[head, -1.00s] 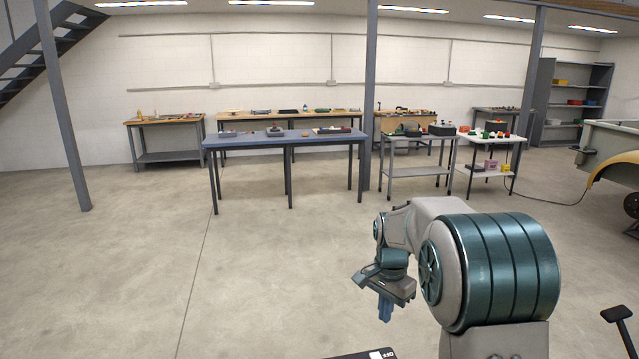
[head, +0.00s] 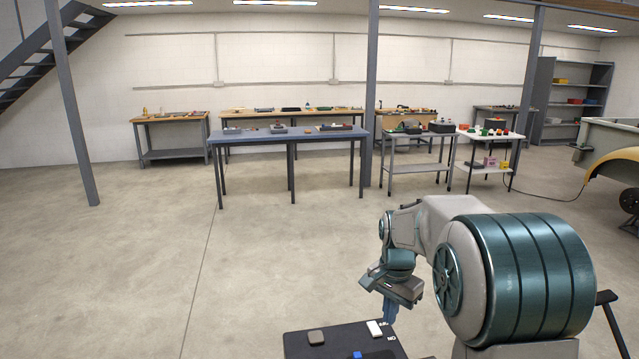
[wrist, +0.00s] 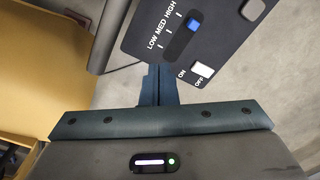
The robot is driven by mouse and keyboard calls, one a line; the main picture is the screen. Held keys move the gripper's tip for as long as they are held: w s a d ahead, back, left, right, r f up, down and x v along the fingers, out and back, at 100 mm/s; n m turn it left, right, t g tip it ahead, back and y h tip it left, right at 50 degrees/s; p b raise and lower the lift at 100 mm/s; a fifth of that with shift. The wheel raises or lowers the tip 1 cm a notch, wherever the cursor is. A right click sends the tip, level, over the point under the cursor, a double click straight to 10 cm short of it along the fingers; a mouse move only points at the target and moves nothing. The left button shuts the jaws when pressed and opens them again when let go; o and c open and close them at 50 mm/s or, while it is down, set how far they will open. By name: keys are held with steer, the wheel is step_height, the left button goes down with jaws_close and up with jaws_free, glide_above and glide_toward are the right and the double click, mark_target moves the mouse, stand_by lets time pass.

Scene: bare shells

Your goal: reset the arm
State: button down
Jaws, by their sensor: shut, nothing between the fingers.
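My gripper (head: 389,311) hangs at the end of my folded arm, its blue fingers pointing down, beside the right edge of a dark control panel (head: 310,342). In the wrist view the fingers (wrist: 158,72) are shut together with nothing between them. The panel (wrist: 142,42) there lies just beyond the fingertips; I cannot tell whether they touch it. It bears a blue slider (wrist: 194,24) on a LOW MED HIGH scale, a white ON/OFF switch (wrist: 203,69) and a grey knob (wrist: 252,10). The panel's lower part is cut off in the head view.
A long blue-topped table (head: 290,137) with small items stands ahead. A grey cart (head: 415,168) and a white table (head: 490,137) stand right of it. Grey posts rise at left (head: 70,110) and centre (head: 372,90). A vehicle shell (head: 612,135) is at far right. The middle floor is clear.

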steer(key=s+f+n+t+b, duration=0.1)
steer(key=s+n+b, duration=0.3)
steer(key=s, duration=0.8)
steer(key=s+f+n+t+b, duration=0.1)
steer(key=s+f+n+b, duration=0.3)
steer(key=s, duration=0.9)
steer(key=shift+f+n+t+b, duration=0.3)
steer(key=shift+n+t+b, duration=0.1)
steer(key=shift+n, duration=0.1)
